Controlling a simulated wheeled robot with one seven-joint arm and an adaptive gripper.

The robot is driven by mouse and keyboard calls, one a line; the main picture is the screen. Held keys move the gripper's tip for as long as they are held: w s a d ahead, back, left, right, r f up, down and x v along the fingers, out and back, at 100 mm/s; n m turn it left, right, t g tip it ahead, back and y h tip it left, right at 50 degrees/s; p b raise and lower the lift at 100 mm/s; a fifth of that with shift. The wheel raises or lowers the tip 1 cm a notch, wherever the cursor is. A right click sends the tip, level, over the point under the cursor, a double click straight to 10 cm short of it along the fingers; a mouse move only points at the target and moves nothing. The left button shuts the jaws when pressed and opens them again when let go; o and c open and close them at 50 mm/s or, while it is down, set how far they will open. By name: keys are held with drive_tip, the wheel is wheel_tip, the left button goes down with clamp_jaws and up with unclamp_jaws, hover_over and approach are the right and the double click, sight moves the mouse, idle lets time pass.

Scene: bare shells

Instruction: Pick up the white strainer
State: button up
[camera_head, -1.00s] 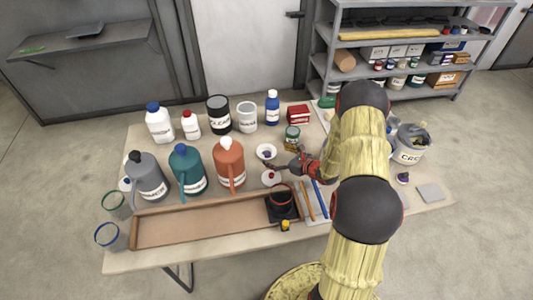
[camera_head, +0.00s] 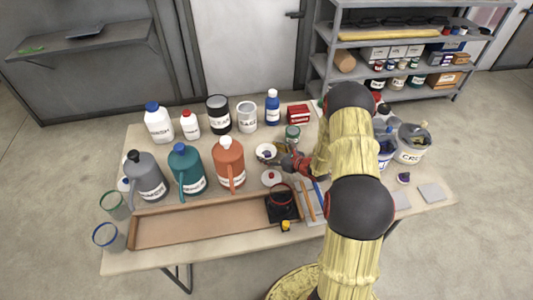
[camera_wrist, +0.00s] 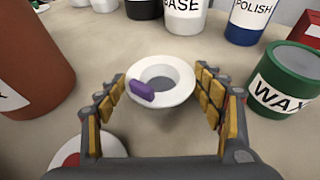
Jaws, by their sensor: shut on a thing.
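The strainer's underside is hidden.
A green wax can (camera_wrist: 287,84) stands close on the right, and an orange jug (camera_wrist: 30,62) on the left. A white round item with a red centre (camera_head: 271,177) lies just in front. Several bottles and cans stand behind. A long wooden tray (camera_head: 190,225) lines the front.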

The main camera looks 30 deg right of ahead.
drive_tip(key=c, duration=0.3)
drive_tip(key=shift+r, duration=0.1)
